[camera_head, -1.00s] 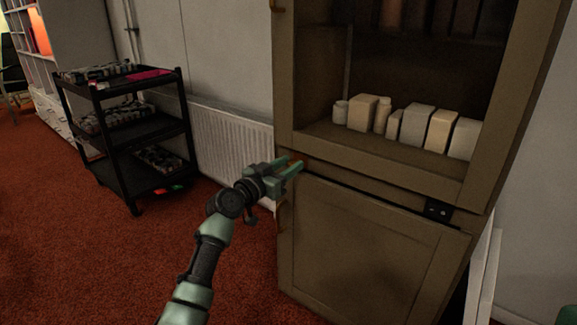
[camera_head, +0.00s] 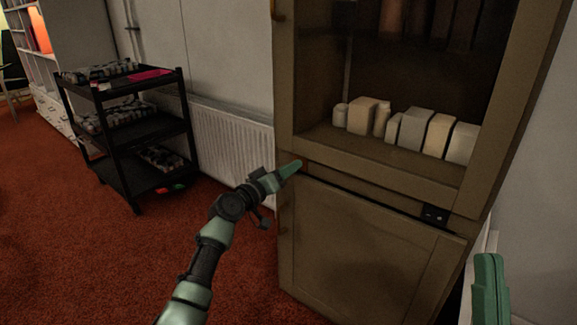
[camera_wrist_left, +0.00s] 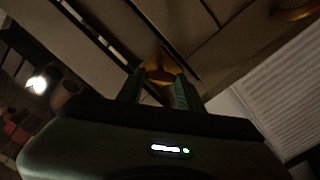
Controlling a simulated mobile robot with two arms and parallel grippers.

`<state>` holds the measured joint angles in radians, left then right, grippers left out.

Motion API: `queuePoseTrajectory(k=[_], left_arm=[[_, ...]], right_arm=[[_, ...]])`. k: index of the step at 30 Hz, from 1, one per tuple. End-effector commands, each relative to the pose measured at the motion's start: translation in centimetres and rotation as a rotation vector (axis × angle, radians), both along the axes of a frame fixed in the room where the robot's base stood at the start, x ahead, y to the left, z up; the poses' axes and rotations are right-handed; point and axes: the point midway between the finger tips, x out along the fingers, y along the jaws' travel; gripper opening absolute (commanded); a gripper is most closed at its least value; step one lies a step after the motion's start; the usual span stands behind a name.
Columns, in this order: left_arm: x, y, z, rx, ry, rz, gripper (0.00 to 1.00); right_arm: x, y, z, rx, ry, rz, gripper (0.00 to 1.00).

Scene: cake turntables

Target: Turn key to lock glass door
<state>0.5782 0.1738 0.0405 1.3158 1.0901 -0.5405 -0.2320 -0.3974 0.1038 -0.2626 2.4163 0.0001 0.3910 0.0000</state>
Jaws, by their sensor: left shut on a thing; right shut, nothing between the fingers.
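The glass door (camera_head: 400,165) is the wooden-framed upper door of a brown cabinet, and it looks closed. My left gripper (camera_head: 293,167) is at the lower left corner of its frame. In the left wrist view its two fingers (camera_wrist_left: 160,88) are shut on a small brass-coloured key (camera_wrist_left: 160,68) at the cabinet front. The fingers hide part of the key, and in the head view it barely shows. My right gripper (camera_head: 490,262) is shut and empty at the lower right of the head view, in front of the cabinet's right side.
Pale boxes and jars (camera_head: 411,128) stand behind the glass. A lower wooden door (camera_head: 360,245) is below. A white radiator (camera_head: 232,138) and a black shelf trolley (camera_head: 130,135) stand to the left. The red carpet (camera_head: 90,260) in front of the trolley is clear.

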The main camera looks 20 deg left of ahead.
Motion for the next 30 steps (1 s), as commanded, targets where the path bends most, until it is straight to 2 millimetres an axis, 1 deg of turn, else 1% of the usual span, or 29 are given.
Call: queuePoseTrajectory(k=[1,6,11,15,19,24,30], left_arm=[[0.0,0.0,0.0,-0.043,0.02,-0.002,0.0],[0.0,0.0,0.0,-0.195,0.075,-0.001,0.0],[0.0,0.1,-0.1,-0.339,0.127,0.0,0.0],[0.0,0.0,-0.2,-0.463,0.173,-0.001,0.0],[0.0,0.1,-0.2,-0.57,0.211,0.0,0.0],[0.0,0.1,-0.4,-0.692,0.256,0.0,0.0],[0.0,0.1,-0.4,-0.796,0.293,0.001,0.0]], right_arm=[[0.7,0.1,-0.4,-0.015,0.049,-0.003,0.0],[2.9,0.3,-2.9,-0.065,0.222,-0.012,0.0],[4.6,0.4,-5.7,-0.112,0.387,-0.021,0.0],[5.5,0.2,-8.4,-0.152,0.534,-0.03,0.0],[5.9,0.0,-11.0,-0.188,0.667,-0.037,0.0],[5.9,-0.4,-14.1,-0.228,0.821,-0.045,0.0],[5.4,-0.9,-16.8,-0.263,0.959,-0.053,0.0]])
